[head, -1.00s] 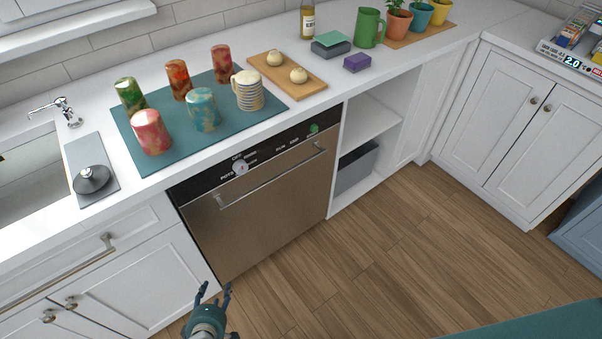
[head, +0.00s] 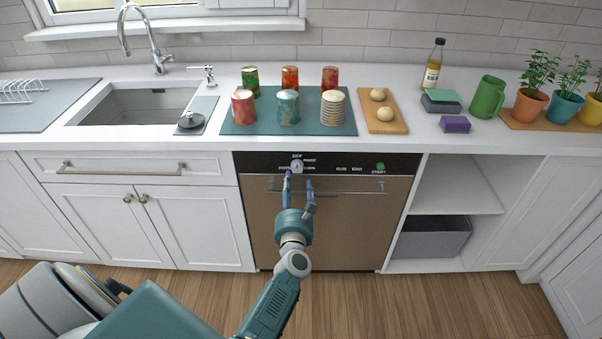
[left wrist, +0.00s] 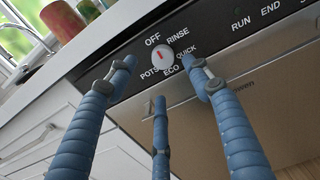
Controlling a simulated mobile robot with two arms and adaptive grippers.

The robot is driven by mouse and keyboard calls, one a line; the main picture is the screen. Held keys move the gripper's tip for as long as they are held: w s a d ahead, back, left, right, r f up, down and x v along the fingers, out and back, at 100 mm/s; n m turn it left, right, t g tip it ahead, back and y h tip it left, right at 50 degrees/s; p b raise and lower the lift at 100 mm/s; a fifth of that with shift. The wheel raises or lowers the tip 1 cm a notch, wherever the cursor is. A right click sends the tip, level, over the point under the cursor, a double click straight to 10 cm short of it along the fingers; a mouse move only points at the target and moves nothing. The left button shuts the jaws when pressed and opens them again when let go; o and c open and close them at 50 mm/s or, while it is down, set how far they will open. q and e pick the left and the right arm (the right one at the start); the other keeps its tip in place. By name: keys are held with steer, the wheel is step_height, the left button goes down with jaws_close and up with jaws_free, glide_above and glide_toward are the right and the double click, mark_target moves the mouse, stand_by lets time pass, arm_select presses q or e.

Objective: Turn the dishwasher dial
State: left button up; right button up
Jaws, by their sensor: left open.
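The dishwasher (head: 335,225) has a steel door under a black control panel. Its dial (head: 297,167) is a pale round knob on the panel's left part. In the left wrist view the dial (left wrist: 162,57) has a red mark and is ringed by the words OFF, RINSE, QUICK, ECO and POTS. My left gripper (head: 299,181) is open just in front of the dial. In the left wrist view its blue fingers (left wrist: 163,85) spread on both sides of the dial and below it, apparently not gripping it. My right gripper is not in view.
The dishwasher handle (head: 345,191) runs across the door just below the panel. A green start button (head: 380,167) is at the panel's right. Several cups stand on a teal mat (head: 240,128) on the counter above. The wooden floor (head: 450,305) is clear.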

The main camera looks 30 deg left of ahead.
mark_target(297, 168)
arm_select(q)
steer(key=x, duration=0.6)
steer(key=shift+w+d, duration=0.1)
steer(key=shift+d, duration=0.15)
steer(key=shift+w+a, duration=0.4)
steer(key=shift+w, duration=0.15)
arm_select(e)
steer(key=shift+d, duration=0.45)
arm_select(q)
steer(key=c, duration=1.1)
